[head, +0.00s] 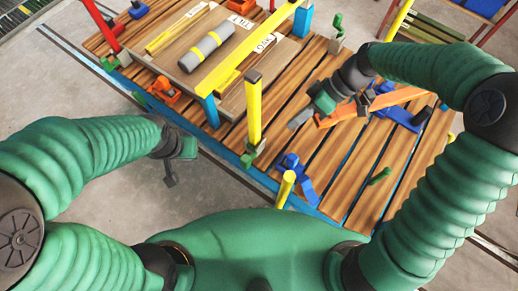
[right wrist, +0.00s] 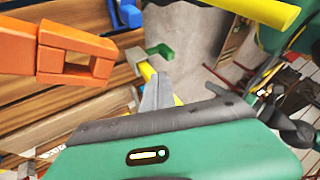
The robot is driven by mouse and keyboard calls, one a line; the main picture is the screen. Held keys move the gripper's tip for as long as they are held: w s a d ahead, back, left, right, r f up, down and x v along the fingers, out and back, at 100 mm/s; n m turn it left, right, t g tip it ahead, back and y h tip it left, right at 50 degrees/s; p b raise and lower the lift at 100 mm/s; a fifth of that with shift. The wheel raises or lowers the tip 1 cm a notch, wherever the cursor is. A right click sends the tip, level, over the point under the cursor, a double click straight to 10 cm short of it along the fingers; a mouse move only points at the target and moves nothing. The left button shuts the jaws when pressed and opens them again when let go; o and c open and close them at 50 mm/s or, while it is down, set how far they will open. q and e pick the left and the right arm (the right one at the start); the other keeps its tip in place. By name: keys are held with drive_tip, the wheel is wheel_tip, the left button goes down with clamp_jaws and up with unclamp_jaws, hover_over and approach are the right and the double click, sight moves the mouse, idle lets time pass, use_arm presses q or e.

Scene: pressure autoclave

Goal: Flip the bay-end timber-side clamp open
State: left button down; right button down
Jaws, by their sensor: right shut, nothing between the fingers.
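Several coloured clamps sit on the slatted timber deck. Nothing legible marks which is the bay-end timber-side one. A long orange bar (head: 375,103) lies beside a blue clamp (head: 400,116) at the right; an orange bar end with a square opening (right wrist: 68,55) shows large in the right wrist view. Another blue clamp (head: 296,172) is at the deck's near edge, and an orange clamp (head: 166,91) at the left. My right gripper (head: 300,119), also in the right wrist view (right wrist: 158,90), is shut and empty, left of the orange bar. My left gripper (head: 170,180) hangs off the deck; its finger gap is unclear.
A yellow post (head: 254,108) stands left of my right gripper, and a short yellow post (head: 285,190) at the near edge. A yellow beam (head: 248,50) crosses above boards with labelled plates. A grey cylinder (head: 207,47) lies on them. Bare floor (head: 215,195) is at the left front.

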drive_tip(key=b+x, duration=0.2)
drive_tip(key=x, duration=1.5)
drive_tip(key=shift+s, duration=0.15)
drive_tip(key=shift+f, duration=0.15)
